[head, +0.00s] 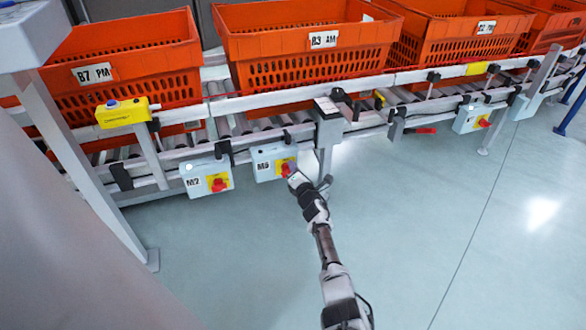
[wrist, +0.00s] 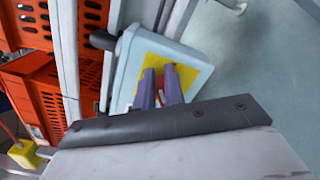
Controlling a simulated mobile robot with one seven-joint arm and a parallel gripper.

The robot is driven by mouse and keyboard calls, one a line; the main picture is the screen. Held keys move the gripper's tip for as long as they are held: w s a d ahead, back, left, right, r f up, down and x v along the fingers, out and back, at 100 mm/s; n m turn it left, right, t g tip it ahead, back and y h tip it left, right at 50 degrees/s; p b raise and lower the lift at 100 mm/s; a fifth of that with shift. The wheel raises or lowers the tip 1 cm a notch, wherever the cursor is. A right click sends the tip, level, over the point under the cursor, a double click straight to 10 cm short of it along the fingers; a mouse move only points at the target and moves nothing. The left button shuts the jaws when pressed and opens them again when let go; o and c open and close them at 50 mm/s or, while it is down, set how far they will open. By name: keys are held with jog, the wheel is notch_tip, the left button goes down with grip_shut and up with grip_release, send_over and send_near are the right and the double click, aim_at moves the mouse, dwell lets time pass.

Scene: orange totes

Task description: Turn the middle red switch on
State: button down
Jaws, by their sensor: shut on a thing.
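The middle red switch (head: 285,169) sits on a yellow plate on the grey box marked M5 (head: 263,162), below the conveyor. In the head view my gripper (head: 294,177) is at the right side of this box, right at the switch. In the wrist view the two purple-grey fingers of my gripper (wrist: 160,88) are over the yellow plate (wrist: 150,62), closed around the red switch (wrist: 160,82). Only a little red shows between the fingers, so how the switch is turned is hidden.
Another grey box, M2 (head: 192,180), with its own red switch (head: 219,184) hangs to the left. A third box (head: 470,118) with a red switch is far right. Orange totes (head: 290,75) stand on the roller conveyor above. The floor (head: 430,220) at right is clear.

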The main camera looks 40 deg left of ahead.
jog(key=m, duration=0.1)
jog(key=f+m, duration=0.1)
jog(key=m, duration=0.2)
jog(key=shift+s+a+f, duration=0.1)
jog(key=shift+s+f, duration=0.15)
jog(key=shift+f, duration=0.05)
jog(key=shift+f+m, duration=0.15)
jog(key=shift+m, duration=1.05)
jog(key=shift+s+a, duration=0.1)
jog(key=c, duration=1.5)
grip_release()
jog(key=shift+w+d+r, duration=0.2)
jog(key=shift+w, duration=0.05)
jog(key=shift+d, duration=0.1)
